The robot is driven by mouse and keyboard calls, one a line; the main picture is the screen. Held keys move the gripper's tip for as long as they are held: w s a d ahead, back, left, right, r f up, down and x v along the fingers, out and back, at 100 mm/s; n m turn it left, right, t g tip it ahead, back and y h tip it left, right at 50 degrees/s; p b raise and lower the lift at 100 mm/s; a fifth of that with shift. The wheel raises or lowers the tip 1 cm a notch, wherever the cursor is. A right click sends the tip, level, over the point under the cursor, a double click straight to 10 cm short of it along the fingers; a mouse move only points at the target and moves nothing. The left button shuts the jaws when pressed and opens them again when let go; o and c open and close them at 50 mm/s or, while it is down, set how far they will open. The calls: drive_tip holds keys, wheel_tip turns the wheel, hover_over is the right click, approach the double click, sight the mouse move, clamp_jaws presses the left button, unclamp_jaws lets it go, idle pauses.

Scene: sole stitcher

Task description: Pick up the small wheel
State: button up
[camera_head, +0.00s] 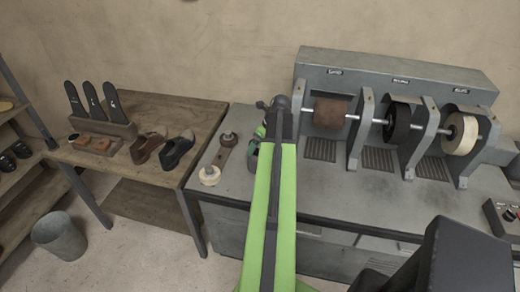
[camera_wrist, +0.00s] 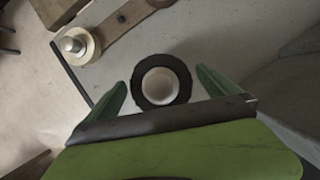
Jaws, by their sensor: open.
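A small round wheel (camera_wrist: 160,84) with a black outer ring and a pale, hollow-looking centre lies on the grey bench top in the wrist view. My gripper (camera_wrist: 162,78) is open, with one green finger on each side of this wheel. The fingers appear apart from it, and nothing is held. In the head view my gripper (camera_head: 257,143) is over the left end of the grey bench, and my arm hides most of that spot.
A brown bar with a cream disc (camera_head: 209,175) and a knob lies to the left, near the bench edge. The grinding machine (camera_head: 400,75) with several mounted wheels stands to the right. A wooden table (camera_head: 200,115) with shoes is at the left.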

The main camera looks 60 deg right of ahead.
drive_tip(key=shift+r, duration=0.1)
drive_tip(key=c, duration=1.6)
drive_tip(key=shift+r+p, duration=0.55)
wheel_tip(320, 180, up, 4)
drive_tip(key=p, duration=0.4)
drive_tip(key=s+d+r+p, duration=0.2)
drive_tip(key=s+r+p, duration=0.4)
drive_tip(key=s, duration=0.5)
drive_tip(key=shift+s+d, duration=0.2)
drive_tip(key=shift+d, duration=0.2)
